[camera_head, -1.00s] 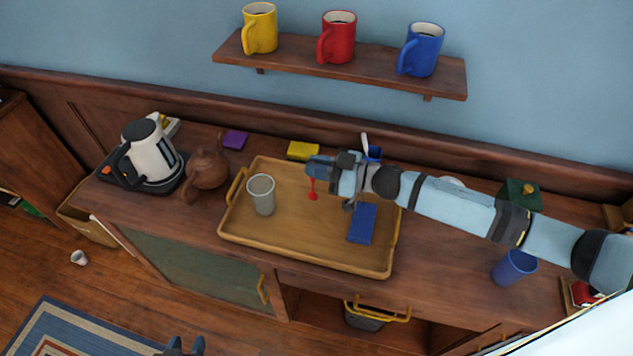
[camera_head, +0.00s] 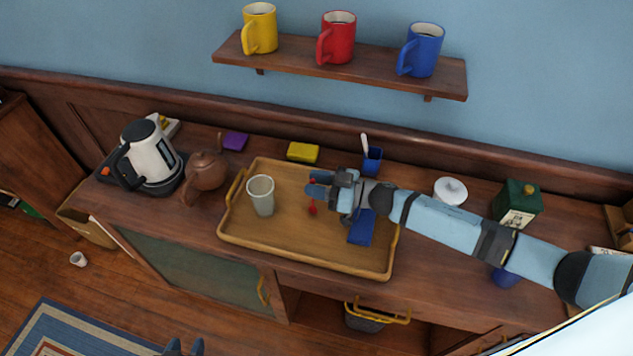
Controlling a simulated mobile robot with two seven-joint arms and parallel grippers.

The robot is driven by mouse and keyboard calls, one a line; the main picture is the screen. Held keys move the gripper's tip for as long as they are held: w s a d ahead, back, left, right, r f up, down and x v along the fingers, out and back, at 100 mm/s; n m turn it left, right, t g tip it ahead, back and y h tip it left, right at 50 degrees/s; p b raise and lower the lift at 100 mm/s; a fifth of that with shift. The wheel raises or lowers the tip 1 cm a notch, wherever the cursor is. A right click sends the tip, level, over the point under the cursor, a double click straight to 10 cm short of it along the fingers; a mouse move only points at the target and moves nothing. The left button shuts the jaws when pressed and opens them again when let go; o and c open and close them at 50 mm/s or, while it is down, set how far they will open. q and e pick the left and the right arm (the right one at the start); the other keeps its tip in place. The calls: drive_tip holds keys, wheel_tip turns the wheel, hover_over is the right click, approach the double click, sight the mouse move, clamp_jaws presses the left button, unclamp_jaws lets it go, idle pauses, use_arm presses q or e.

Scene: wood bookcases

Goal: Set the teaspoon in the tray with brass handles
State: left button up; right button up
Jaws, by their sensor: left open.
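The tray with brass handles (camera_head: 285,252) is a wooden tray on the counter. My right gripper (camera_head: 315,187) is over the middle of the tray, shut on a red teaspoon (camera_head: 312,208). The teaspoon hangs steeply with its bowl down; whether its tip touches the tray floor I cannot tell. A grey-white cup (camera_head: 261,196) stands in the left part of the tray. A blue flat block (camera_head: 361,229) lies in its right part, partly hidden by my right arm. My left gripper (camera_head: 184,348) shows only its tips at the bottom edge, apart and empty, away from the tray.
A brown teapot (camera_head: 206,171) and a kettle (camera_head: 151,155) stand left of the tray. Yellow (camera_head: 303,152) and purple (camera_head: 235,140) blocks and a blue cup (camera_head: 373,161) holding a white-handled utensil stand behind. A green box (camera_head: 517,203) is at right.

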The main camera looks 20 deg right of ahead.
drive_tip(key=shift+r, duration=0.25)
drive_tip(key=b+v, duration=0.1)
drive_tip(key=v, duration=0.6)
drive_tip(key=shift+s+d, duration=0.15)
drive_tip(key=shift+d, duration=0.05)
